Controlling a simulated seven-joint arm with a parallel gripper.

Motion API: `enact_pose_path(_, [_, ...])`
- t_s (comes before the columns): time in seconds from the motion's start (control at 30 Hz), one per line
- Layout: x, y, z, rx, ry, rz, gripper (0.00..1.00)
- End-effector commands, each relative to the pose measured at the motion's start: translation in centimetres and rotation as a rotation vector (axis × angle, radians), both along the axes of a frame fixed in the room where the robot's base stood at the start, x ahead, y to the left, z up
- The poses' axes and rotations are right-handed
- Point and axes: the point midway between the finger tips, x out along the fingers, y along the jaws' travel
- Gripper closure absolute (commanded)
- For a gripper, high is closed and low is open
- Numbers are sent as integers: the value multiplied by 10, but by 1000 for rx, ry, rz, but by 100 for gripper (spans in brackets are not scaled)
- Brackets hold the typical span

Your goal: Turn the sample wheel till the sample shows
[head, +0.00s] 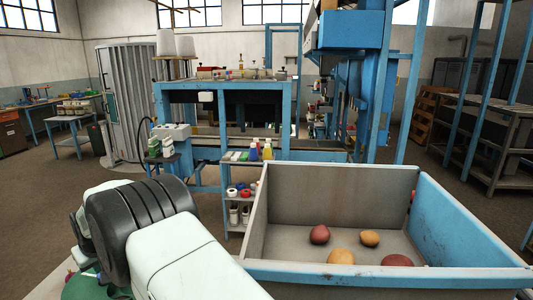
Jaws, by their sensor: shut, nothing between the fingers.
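I cannot make out a sample wheel or a sample for certain in the head view. A green rounded thing (84,287) shows at the lower left edge, mostly hidden behind my arm, and I cannot tell what it is. My arm's white and black links fill the lower left. My gripper is not in view.
A large blue-rimmed grey bin (335,190) stands at the lower right with several red and yellow potato-like things on its floor, one red one (319,234). A blue machine frame (225,85) stands behind. A small shelf of spools (239,207) is left of the bin.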

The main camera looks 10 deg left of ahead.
Motion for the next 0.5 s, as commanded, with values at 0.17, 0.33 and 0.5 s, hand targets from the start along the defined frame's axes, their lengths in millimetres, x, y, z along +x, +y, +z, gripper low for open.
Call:
enact_pose_path(0.17, [0,-1,-26,-3,1,0,100])
enact_pose_path(0.33, [0,-1,-43,-1,1,-1,100])
enact_pose_path(0.5, [0,0,-52,0,2,0,100])
